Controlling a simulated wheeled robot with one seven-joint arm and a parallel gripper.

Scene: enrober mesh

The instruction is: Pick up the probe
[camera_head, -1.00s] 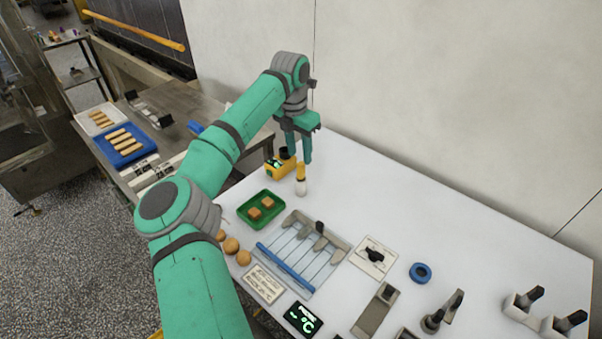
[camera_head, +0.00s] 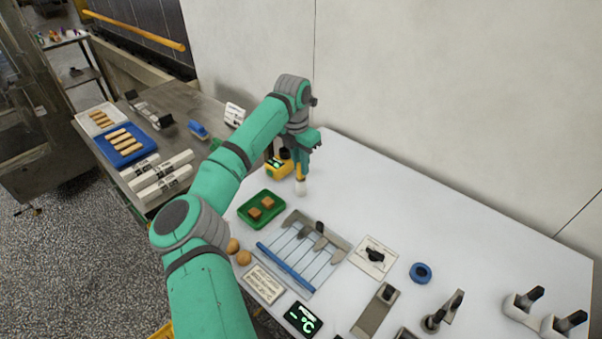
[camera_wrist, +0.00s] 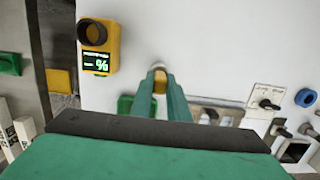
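The probe (camera_head: 301,187), a small stick with a yellow handle and a white rounded lower end, stands upright on the white table behind the green tray. My gripper (camera_head: 301,172) is over it from above, fingers pointing down at the yellow handle. In the wrist view the yellow handle (camera_wrist: 160,84) shows between my two fingers (camera_wrist: 160,80), with little or no gap on either side. I cannot tell whether the fingers press on it.
A yellow meter (camera_head: 277,167) with a black ring stands close to the left of the probe. Further right are a switch plate (camera_head: 373,256) and a blue ring (camera_head: 420,273). The table's back right is clear.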

